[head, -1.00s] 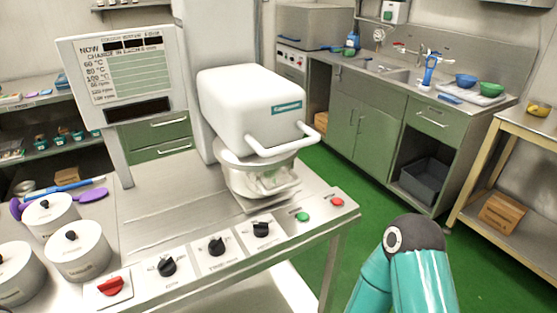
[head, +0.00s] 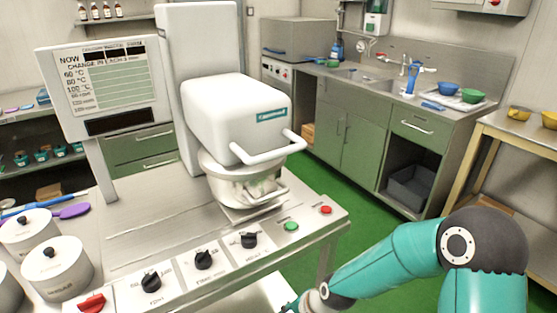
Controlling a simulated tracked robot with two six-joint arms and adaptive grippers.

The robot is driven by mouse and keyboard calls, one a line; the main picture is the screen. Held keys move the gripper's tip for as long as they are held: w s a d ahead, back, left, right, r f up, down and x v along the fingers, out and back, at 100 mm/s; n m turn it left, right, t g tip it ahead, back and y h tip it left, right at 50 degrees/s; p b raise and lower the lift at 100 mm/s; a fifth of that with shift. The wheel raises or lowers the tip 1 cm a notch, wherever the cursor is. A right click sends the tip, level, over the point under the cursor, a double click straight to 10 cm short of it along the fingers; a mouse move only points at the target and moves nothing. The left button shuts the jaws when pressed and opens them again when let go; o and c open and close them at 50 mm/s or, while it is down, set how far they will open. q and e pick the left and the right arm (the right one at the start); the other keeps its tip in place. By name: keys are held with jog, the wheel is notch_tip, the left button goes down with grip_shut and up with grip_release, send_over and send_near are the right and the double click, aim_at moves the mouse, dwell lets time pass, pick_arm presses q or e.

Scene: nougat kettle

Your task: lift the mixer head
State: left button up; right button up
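The white mixer head (head: 222,113) sits low over the kettle (head: 243,181) on the steel machine table. A white bar handle (head: 268,150) sticks out from the front of the head, toward the right. My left arm and gripper are out of view.
A control panel with black knobs (head: 203,259), a red switch (head: 92,303), a green button (head: 291,227) and a red button (head: 326,210) runs along the front. White lidded pots (head: 58,267) stand at left. A display board (head: 107,85) stands behind. Green floor is open at right.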

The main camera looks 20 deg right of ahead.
jog(key=w+d+r+m+t+b, duration=0.1)
jog(key=w+r+t, duration=0.15)
jog(key=r, duration=0.45)
jog(key=w+d+r+m+t+b, duration=0.1)
jog(key=w+d+r, duration=0.1)
jog(key=w+r, duration=0.3)
jog(key=t+b, duration=0.4)
jog(key=t, duration=0.4)
send_near(281, 155)
jog(key=x, duration=1.1)
jog(key=shift+c, duration=0.3)
grip_shut()
